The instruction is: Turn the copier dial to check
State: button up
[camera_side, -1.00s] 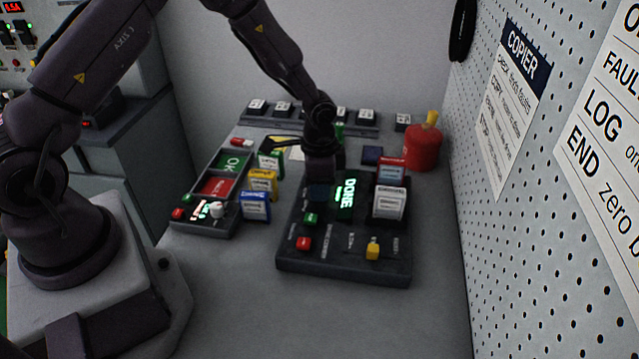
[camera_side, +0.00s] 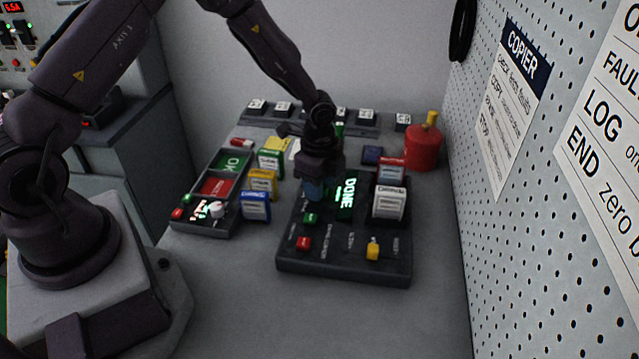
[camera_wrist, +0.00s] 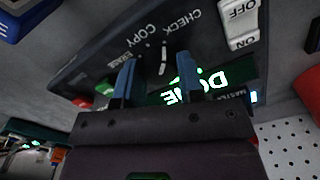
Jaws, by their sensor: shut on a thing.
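The copier (camera_side: 345,267) is a dark sloped box with a lit green DONE display (camera_side: 345,196), which also shows in the wrist view (camera_wrist: 195,85). My gripper (camera_side: 315,192) is down at the copier's top, left of the display. In the wrist view its blue fingers (camera_wrist: 157,72) stand on either side of the dark dial (camera_wrist: 158,76) and are shut on it. The labels ERASE, COPY and CHECK (camera_wrist: 181,22) arc beyond the dial. A white line between the fingers points up toward the gap between COPY and CHECK, nearer CHECK. The dial's body is mostly hidden in the side view.
Media blocks in a slot (camera_side: 390,200) rise from the copier's right side. An ON/OFF switch (camera_wrist: 238,22) shows past the labels. Colored boxes (camera_side: 262,184) and a small tray (camera_side: 205,232) stand left. A red can (camera_side: 423,150) stands behind, near the pegboard wall. The front table is clear.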

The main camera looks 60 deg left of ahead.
dwell(0.4)
jog(key=o, duration=0.9)
jog(key=shift+r, duration=0.1)
notch_tip(320, 180, up, 13)
